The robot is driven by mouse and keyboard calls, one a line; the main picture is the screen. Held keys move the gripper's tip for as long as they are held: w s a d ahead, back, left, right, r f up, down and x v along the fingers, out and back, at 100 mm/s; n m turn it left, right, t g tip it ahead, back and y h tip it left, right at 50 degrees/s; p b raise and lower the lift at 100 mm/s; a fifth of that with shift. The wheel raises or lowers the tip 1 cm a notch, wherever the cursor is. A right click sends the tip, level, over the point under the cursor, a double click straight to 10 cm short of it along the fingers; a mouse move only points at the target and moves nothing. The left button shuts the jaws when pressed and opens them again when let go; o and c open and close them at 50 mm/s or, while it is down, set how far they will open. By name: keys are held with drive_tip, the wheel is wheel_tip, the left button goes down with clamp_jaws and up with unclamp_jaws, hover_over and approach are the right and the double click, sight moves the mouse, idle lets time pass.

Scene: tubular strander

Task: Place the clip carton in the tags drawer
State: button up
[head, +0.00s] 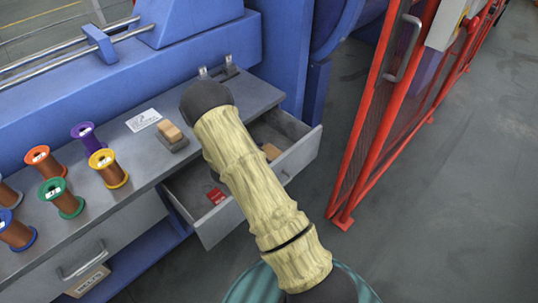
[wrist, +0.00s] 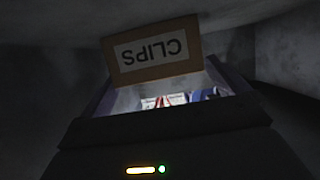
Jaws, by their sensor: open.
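The clip carton (wrist: 153,56) is brown card with a white CLIPS label, upside down in the wrist view. Red, blue and white pieces show just below the label face. My gripper (wrist: 162,92) is open, with its dark fingers on either side of the carton; I cannot tell whether they touch it. In the head view my sleeved arm hides the gripper. An open grey drawer (head: 301,158) sticks out under the bench top. A brown piece (head: 271,151) lies in it, partly behind my arm; it may be the carton. A red item (head: 216,195) lies nearer the front.
Several wire spools, such as the yellow one (head: 108,168), stand on the grey bench top. A white card (head: 143,120) and a tan block on a grey base (head: 172,136) are there too. A lower left box (head: 88,281) has a label. A red mesh guard (head: 375,110) stands at right.

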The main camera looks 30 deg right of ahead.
drive_tip(key=shift+a+r, duration=0.2)
drive_tip(key=shift+r, duration=0.35)
drive_tip(key=p+v, duration=0.2)
drive_tip(key=v, duration=0.9)
drive_tip(key=shift+s+a, duration=0.2)
drive_tip(key=shift+a, duration=0.05)
idle(0.4)
